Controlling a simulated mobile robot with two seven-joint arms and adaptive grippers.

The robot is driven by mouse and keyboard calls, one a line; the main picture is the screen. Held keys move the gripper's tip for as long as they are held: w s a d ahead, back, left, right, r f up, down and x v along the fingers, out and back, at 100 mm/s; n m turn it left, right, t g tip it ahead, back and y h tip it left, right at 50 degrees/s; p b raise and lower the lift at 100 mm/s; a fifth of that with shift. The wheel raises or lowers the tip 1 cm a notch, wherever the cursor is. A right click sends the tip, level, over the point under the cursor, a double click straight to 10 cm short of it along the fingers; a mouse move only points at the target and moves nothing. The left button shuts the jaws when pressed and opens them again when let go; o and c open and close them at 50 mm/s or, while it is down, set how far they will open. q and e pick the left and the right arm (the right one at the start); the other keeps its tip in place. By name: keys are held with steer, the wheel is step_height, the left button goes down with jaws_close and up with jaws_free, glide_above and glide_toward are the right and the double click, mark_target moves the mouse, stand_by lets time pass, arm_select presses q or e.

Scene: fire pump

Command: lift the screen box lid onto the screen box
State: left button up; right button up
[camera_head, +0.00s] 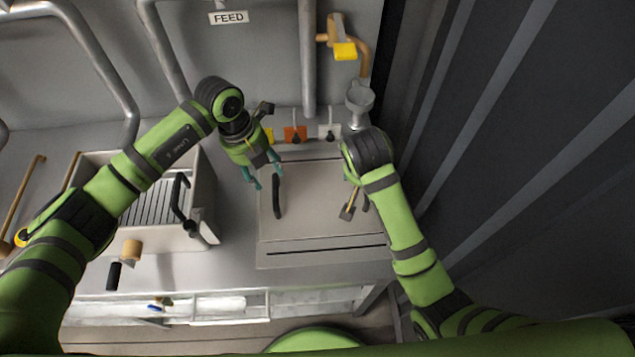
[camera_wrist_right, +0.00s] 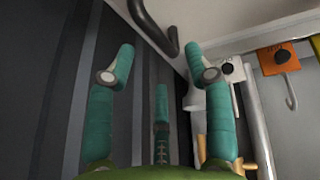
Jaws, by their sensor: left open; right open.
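The screen box (camera_head: 207,195) is an open grey box with slats inside, at the left of the counter in the head view. The screen box lid (camera_head: 318,212) appears to be the flat pale panel on the counter to its right, with a dark handle (camera_head: 276,196) near its left side. My left gripper (camera_head: 267,178) is open and empty, just above and left of that handle. My right gripper (camera_head: 350,176) is over the panel's right side, its fingers largely hidden by its wrist. In the right wrist view its fingers are spread and empty, with a dark handle (camera_wrist_right: 155,28) beyond them.
A dark bar handle (camera_head: 180,200) stands at the box's right side. Small coloured tags (camera_head: 295,134) and pipes line the back wall. A brass-coloured piece (camera_head: 348,208) shows beside my right arm. A dark ribbed wall (camera_head: 500,150) closes the right side.

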mark_target(273, 187)
steer(key=shift+s+r, duration=0.25)
steer(key=shift+s, duration=0.65)
steer(key=shift+w+f, duration=0.2)
steer(key=shift+w, duration=0.05)
steer(key=shift+w+d+f, duration=0.1)
steer(key=shift+w+f, duration=0.1)
steer(key=shift+f, duration=0.1)
arm_select(q)
steer(key=f, duration=0.2)
steer(key=d+f, duration=0.1)
steer(key=f, duration=0.1)
steer(key=s+f, duration=0.1)
steer(key=f, duration=0.1)
steer(key=shift+d+f, duration=0.3)
steer(key=shift+f, duration=0.05)
arm_select(e)
steer(key=x, duration=0.6)
steer(key=shift+w+f, duration=0.15)
steer(key=shift+w, duration=0.05)
arm_select(q)
steer(key=shift+s, duration=0.1)
arm_select(e)
steer(key=shift+s, duration=0.1)
arm_select(q)
jaws_close()
arm_select(e)
jaws_close()
arm_select(q)
steer(key=shift+r, duration=0.15)
